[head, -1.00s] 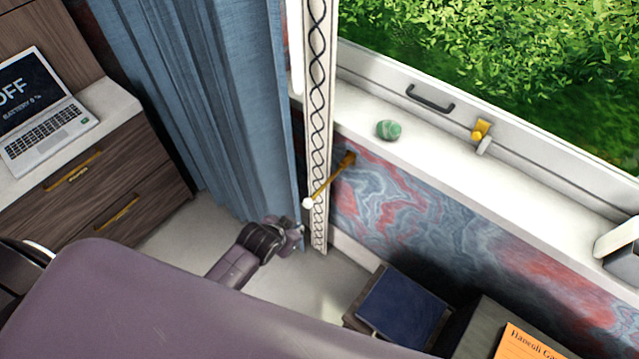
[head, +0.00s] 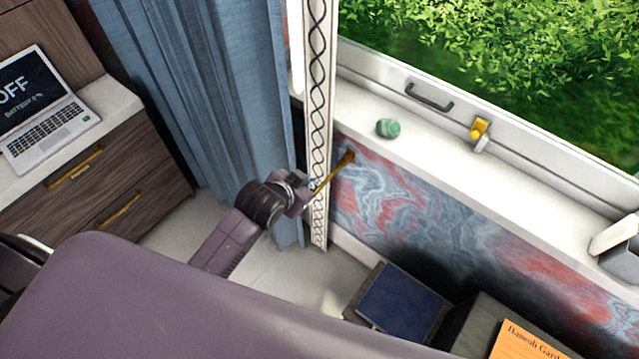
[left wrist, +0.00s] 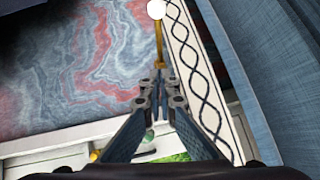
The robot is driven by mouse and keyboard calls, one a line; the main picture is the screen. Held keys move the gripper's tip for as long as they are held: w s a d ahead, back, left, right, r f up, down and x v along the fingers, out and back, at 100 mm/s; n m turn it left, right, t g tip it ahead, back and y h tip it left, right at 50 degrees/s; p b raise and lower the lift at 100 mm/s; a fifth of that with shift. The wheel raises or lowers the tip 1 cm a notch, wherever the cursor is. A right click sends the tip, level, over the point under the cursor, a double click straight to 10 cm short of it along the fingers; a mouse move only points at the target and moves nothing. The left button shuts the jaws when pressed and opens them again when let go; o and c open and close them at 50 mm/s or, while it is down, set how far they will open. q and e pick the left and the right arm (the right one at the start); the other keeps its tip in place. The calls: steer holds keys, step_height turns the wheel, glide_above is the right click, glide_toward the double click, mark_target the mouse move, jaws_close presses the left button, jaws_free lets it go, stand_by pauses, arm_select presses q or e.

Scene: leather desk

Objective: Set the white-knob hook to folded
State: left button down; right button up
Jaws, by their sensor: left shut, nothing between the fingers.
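The hook is a thin gold rod (head: 335,174) on the patterned wall, sticking out towards the lower left beside the patterned trim strip. Its white knob is hidden behind my gripper in the head view. In the left wrist view the white knob (left wrist: 155,9) shows at the top edge, with the gold rod (left wrist: 159,48) running down from it towards my fingertips.
A blue curtain (head: 200,90) hangs close to the left of my gripper. The white sill (head: 510,180) above the wall holds a green stone (head: 388,128). A dark blue book (head: 400,302) lies below. A laptop (head: 45,110) stands on the cabinet at left.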

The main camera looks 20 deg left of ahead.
arm_select(q)
glide_above(321, 188)
steer(key=s, duration=0.1)
step_height(321, 188, down, 6)
step_height(321, 188, down, 3)
steer(key=shift+r+p, duration=0.2)
steer(key=shift+p, duration=0.25)
steer(key=shift+f, duration=0.55)
steer(key=shift+f, duration=0.1)
steer(key=f+b, duration=0.1)
steer(key=t+b, duration=0.1)
steer(key=shift+s+a+f+b, duration=0.15)
steer(key=shift+f+b, duration=0.2)
steer(key=w+d+f+t+b, duration=0.1)
steer(key=w+f+b, duration=0.2)
steer(key=f+b, duration=0.4)
steer(key=w+d+f+t+h+b, duration=0.1)
steer(key=w+d+f+b, duration=0.1)
steer(key=w+f+b, duration=0.2)
steer(key=shift+w+f+b, duration=0.3)
steer(key=shift+f+b, duration=1.15)
steer(key=shift+b, duration=0.3)
steer(key=shift+w, duration=0.1)
